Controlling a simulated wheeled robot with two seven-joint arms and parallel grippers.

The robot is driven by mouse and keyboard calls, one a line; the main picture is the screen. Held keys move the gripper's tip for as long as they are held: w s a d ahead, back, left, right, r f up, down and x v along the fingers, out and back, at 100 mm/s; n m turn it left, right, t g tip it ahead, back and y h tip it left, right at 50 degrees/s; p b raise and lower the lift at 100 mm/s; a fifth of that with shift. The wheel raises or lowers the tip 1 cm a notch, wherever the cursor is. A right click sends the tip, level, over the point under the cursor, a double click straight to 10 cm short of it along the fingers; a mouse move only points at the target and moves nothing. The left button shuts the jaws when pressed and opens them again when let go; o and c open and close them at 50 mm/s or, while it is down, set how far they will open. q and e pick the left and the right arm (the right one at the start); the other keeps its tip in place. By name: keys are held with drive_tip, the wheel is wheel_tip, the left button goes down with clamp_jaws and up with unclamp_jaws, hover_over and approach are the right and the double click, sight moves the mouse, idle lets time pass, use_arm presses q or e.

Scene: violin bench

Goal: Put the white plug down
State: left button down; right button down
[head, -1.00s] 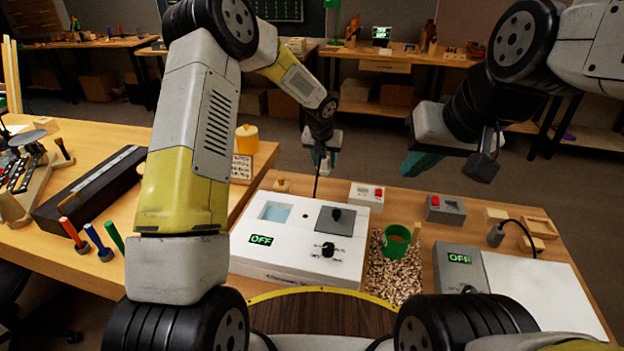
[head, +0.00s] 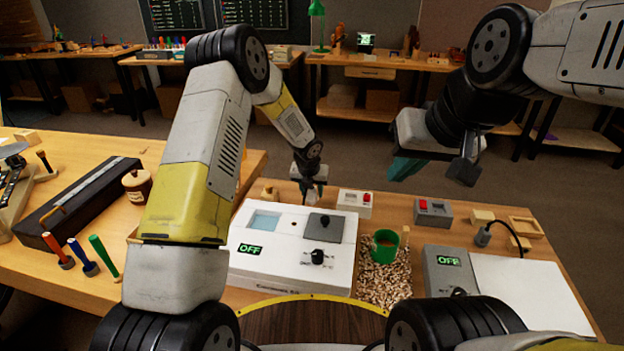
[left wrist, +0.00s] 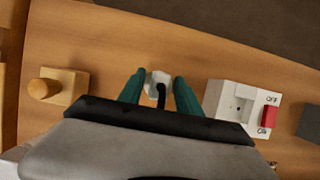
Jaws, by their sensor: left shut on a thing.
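The white plug (left wrist: 157,80) with its black cable is between the teal fingers of my left gripper (left wrist: 158,90) in the left wrist view. The fingers are shut on it. In the head view my left gripper (head: 312,190) is low over the bench, just behind the white machine (head: 292,248), which hides part of it. I cannot tell whether the plug touches the bench top. My right gripper (head: 404,167) hangs above the back of the bench, teal fingers angled down. Its opening is unclear.
A white socket box with a red switch (left wrist: 243,103) stands right of the plug. A wooden block with a knob (left wrist: 58,85) is to its left. Bare bench top (left wrist: 110,50) lies around the plug. A green cup (head: 385,246) stands on wood chips further right.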

use_arm(q)
drive_tip(key=c, duration=0.8)
unclamp_jaws()
drive_tip(key=shift+c, duration=0.2)
drive_tip(key=shift+s+r, duration=0.15)
drive_tip(key=shift+r, duration=0.35)
drive_tip(key=s+a+r+n, duration=0.4)
drive_tip(key=s+r+n, duration=0.2)
drive_tip(key=r, duration=0.3)
drive_tip(key=s+a+r+n, duration=0.3)
drive_tip(key=s+r+n, duration=0.3)
drive_tip(key=r, duration=0.3)
drive_tip(key=s+a+r+n, duration=0.4)
drive_tip(key=s+r+n, duration=0.15)
drive_tip(key=r, duration=0.35)
drive_tip(key=s+a+r+n, duration=0.1)
drive_tip(key=s+r+n, duration=0.1)
drive_tip(key=s+n, duration=0.8)
drive_tip(key=s+a+r+n+t+h, duration=0.1)
drive_tip(key=s+a+r+n, duration=0.1)
drive_tip(key=s+n, duration=0.8)
drive_tip(key=shift+s+r+t, duration=0.25)
drive_tip(key=shift+r+t, duration=0.05)
drive_tip(key=shift+r, duration=0.25)
